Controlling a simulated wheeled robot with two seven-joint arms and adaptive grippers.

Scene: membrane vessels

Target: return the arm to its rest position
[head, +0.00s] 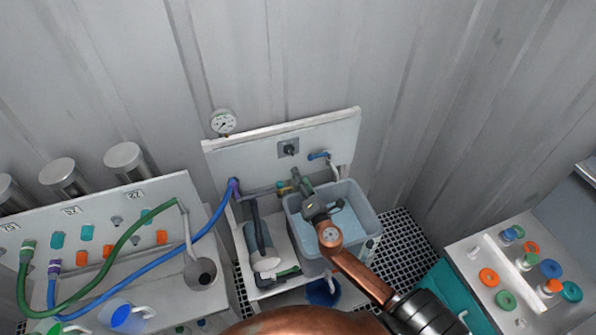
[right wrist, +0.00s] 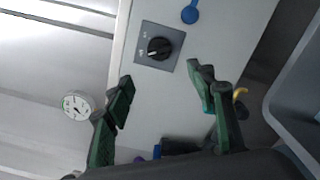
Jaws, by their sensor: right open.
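My right arm (head: 356,275) reaches in from the bottom right, with copper and black links. My right gripper (head: 300,180) is over the left part of a grey tub, in front of an upright white panel (head: 240,155). In the right wrist view the gripper (right wrist: 162,88) has its two dark green fingers spread apart with nothing between them. A black rotary switch (right wrist: 158,48) on a grey plate lies beyond the fingertips, apart from them. The switch also shows in the head view (head: 288,148), above the gripper. My left gripper is not in view.
The grey tub (head: 372,215) stands under my right forearm. A pressure gauge (head: 223,122) tops the panel. Blue (head: 212,225) and green (head: 130,232) hoses run over the left bench. A right bench (head: 465,250) holds several coloured rings. Dark floor grating (head: 405,240) shows between.

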